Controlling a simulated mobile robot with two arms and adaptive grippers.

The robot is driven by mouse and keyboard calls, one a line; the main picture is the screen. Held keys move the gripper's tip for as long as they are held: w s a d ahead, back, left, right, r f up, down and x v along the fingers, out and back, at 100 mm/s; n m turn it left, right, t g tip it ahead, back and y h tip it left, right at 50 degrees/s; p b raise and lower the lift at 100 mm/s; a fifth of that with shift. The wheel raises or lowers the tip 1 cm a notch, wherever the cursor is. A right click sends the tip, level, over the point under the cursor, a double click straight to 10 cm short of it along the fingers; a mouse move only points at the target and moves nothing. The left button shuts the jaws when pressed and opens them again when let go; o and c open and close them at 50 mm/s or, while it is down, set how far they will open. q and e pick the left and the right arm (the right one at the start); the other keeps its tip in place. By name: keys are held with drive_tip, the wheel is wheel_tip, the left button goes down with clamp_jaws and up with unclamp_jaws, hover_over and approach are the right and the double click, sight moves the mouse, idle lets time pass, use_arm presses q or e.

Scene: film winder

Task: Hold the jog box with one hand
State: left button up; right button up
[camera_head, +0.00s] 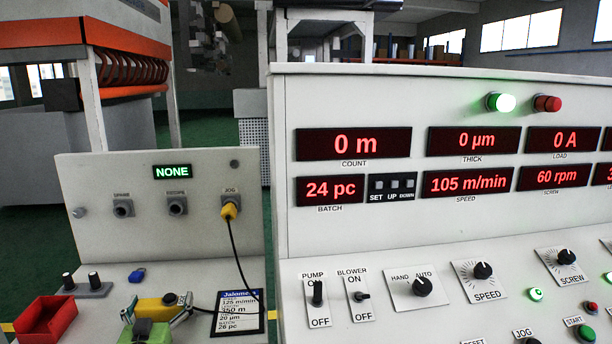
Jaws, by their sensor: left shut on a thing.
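The jog box (153,306) is a small yellow box with a dark red button, lying on the bench at the lower left. A black cable runs from it up to a yellow plug (230,209) seated in the JOG socket of the upright panel. My left gripper (157,311), with a green body, is at the bottom edge of the view. Its fingers are on both sides of the jog box and shut on it. Part of the box is hidden by the gripper. My right gripper is not in view.
A red bin (45,318) stands left of the jog box, near a grey block with two black pegs (81,288). A job card (238,312) lies to its right under the cable. The control console (440,225) with switches and displays fills the right side.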

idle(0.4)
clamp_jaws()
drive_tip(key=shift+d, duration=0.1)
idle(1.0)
